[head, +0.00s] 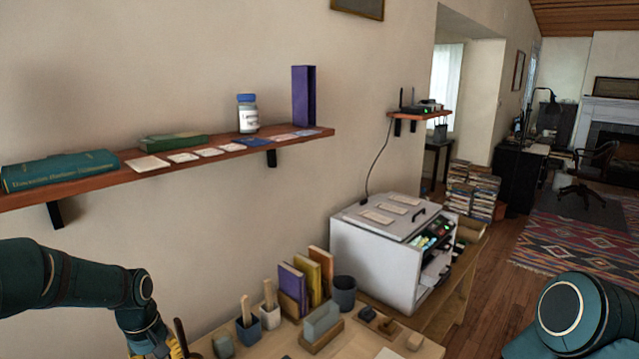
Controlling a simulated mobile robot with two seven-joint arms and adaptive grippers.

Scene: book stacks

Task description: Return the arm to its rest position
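My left arm comes in from the left edge and bends down at its elbow. My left gripper (172,349) shows only in part at the bottom edge, with some yellow on it; its fingertips are cut off, so I cannot tell whether it is open or shut. It is at the left end of the wooden desk (265,349), below the wall shelf. Of my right arm only a rounded dark teal link shows at the lower right; its gripper is out of view.
The wall shelf (300,140) holds teal and green books, cards, a jar (247,113) and a purple box (303,96). The desk carries upright books (293,285), pots and small blocks. A white cabinet (375,262) stands behind. Open floor lies at the right.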

